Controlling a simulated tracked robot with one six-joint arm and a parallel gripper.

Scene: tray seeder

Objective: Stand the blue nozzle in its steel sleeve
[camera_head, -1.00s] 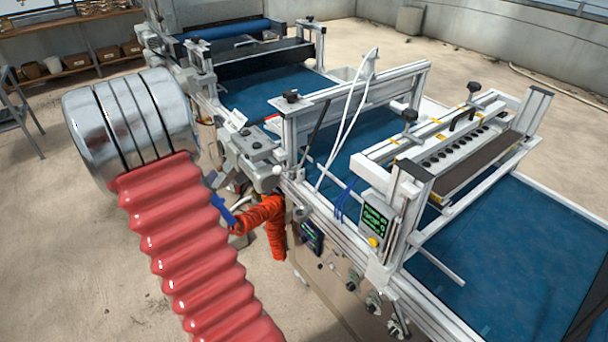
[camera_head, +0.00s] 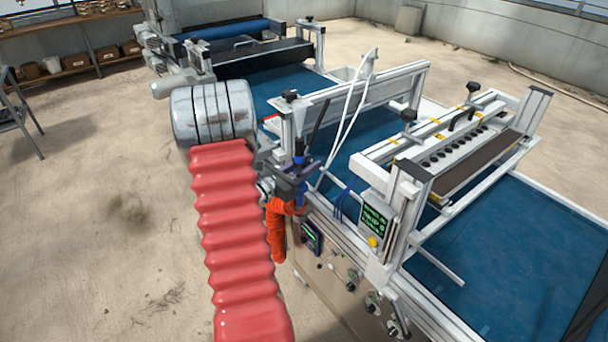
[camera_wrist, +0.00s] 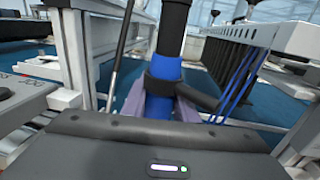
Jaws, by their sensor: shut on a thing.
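The blue nozzle (camera_wrist: 167,69) stands roughly upright in my gripper (camera_wrist: 163,106) in the wrist view. It has a dark collar with a stub to the right and a dark upper tube leaving the top of the picture. My purple fingers are shut on its lower part from both sides. In the head view my gripper (camera_head: 296,182) is beside the near rail of the machine, with the nozzle's blue (camera_head: 300,158) showing there. The nozzle's lower end is hidden in the wrist view. I cannot make out the steel sleeve in either view.
An upright aluminium post (camera_head: 287,132) stands close behind my gripper. A thin black rod (camera_wrist: 121,50) is just left of the nozzle, and blue tubes (camera_wrist: 238,85) hang to its right. An orange hose (camera_head: 277,228) hangs below. The blue belt (camera_head: 349,160) lies beyond the rail.

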